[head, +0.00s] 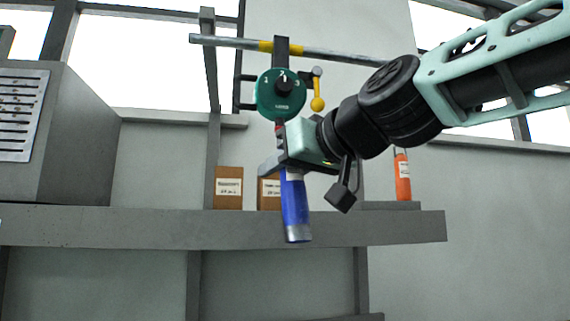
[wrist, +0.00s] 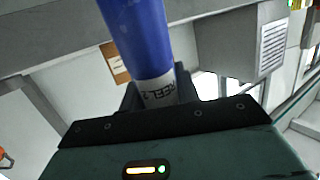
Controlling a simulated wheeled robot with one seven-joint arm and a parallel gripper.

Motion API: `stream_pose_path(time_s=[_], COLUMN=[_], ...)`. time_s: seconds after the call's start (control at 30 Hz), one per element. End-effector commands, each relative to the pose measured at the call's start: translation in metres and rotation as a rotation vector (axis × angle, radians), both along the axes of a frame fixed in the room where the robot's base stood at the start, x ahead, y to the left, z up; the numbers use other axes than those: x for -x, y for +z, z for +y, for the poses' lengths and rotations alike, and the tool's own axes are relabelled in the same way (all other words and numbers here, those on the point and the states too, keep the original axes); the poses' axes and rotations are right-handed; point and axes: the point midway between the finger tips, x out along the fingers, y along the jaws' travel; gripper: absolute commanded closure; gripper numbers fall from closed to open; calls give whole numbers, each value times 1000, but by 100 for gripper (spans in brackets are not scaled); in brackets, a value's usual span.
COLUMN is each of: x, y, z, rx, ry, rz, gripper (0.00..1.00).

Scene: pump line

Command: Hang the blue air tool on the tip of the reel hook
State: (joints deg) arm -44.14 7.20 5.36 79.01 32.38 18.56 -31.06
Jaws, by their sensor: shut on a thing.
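The blue air tool (head: 296,208) hangs roughly upright below my gripper (head: 286,166), with a silver lower end. My gripper is shut around its upper part. In the wrist view the blue tool (wrist: 137,35) rises from between the fingers, with a white lettered label band (wrist: 160,93) at the jaws. The green round reel (head: 281,95), marked with numbers, hangs from the overhead rail just above my gripper. A small red and white part (head: 280,129) shows between the reel and my gripper. I cannot make out the hook tip or whether the tool touches it.
The overhead rail (head: 340,55) carries a yellow band. A yellow ball-ended lever (head: 318,103) sticks out right of the reel. Behind, a grey shelf (head: 120,229) holds brown boxes (head: 228,188) and an orange bottle (head: 403,178). A grey cabinet (head: 75,140) stands left.

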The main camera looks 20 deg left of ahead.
Motion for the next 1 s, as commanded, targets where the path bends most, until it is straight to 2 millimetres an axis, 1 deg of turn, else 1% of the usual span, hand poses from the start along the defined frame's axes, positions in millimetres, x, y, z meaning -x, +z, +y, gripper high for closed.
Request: stream_pose_path(time_s=[0.03, 0.37, 0.4, 0.53, 1.0], x=[-3, -18, -19, -24, -27], y=[2, 1, -3, -7, -12], z=[1, 10, 11, 13, 16], rx=[-2, -2, -3, -3, -3], ry=[-1, -1, -2, -2, -1], rz=[-2, -2, -2, -2, -2], gripper=[100, 100, 100, 100, 100])
